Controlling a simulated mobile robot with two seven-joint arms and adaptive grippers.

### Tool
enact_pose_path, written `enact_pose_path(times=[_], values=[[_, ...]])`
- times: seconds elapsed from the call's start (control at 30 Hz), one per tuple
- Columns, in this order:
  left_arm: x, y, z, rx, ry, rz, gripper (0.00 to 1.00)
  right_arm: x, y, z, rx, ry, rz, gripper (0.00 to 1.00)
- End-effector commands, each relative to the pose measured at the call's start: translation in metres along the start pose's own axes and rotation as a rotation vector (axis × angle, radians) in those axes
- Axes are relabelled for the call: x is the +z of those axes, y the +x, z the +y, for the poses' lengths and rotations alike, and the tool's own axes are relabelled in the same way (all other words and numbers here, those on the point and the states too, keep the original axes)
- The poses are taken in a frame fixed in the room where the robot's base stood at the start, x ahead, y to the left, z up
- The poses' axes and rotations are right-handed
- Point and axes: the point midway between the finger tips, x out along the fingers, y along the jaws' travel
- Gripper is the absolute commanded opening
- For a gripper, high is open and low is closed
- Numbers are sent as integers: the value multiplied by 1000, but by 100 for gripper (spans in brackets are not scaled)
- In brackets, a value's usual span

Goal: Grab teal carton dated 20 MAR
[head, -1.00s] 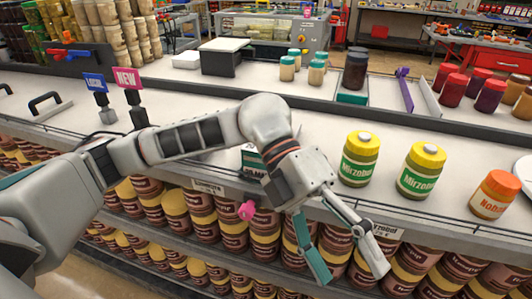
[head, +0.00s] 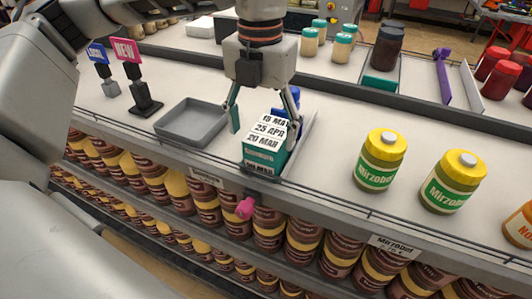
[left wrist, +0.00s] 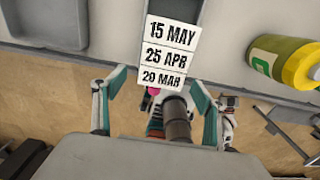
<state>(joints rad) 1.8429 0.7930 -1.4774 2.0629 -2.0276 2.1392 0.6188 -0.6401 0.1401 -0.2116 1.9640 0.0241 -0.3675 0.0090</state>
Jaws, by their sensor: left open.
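A row of teal cartons with white date tops stands near the front edge of the counter in the head view. The tops read 15 MAY, 25 APR and 20 MAR from back to front. The carton dated 20 MAR (head: 258,166) is the front one, and its top also shows in the left wrist view (left wrist: 161,79). My left gripper (head: 265,122) points down with its fingers spread, one to each side of the row in the head view. It is open and empty; its fingers also show in the left wrist view (left wrist: 157,112). My right gripper is out of view.
A shallow grey tray (head: 168,140) lies left of the cartons. Yellow-lidded jars (head: 382,160) stand to the right. A pink knob (head: 245,208) is on the shelf front below. Sign stands (head: 146,103) are at the left.

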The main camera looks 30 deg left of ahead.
Motion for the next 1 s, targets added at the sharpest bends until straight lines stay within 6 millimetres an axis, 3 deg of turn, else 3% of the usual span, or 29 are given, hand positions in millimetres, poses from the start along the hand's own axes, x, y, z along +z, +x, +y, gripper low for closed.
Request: enact_pose_path(times=[0.2, 0.43, 0.77, 0.9, 1.0], values=[[0, 24, -1, -1, 2, 3, 72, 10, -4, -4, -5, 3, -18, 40], [1, 55, -3, -1, 2, 2, 72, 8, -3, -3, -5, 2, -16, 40], [2, 61, -3, -2, 1, 0, 72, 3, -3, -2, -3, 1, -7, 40], [2, 61, -3, -2, 2, 0, 35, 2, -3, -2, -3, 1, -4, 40], [2, 61, -3, -2, 2, 1, 32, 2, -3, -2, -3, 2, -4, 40]])
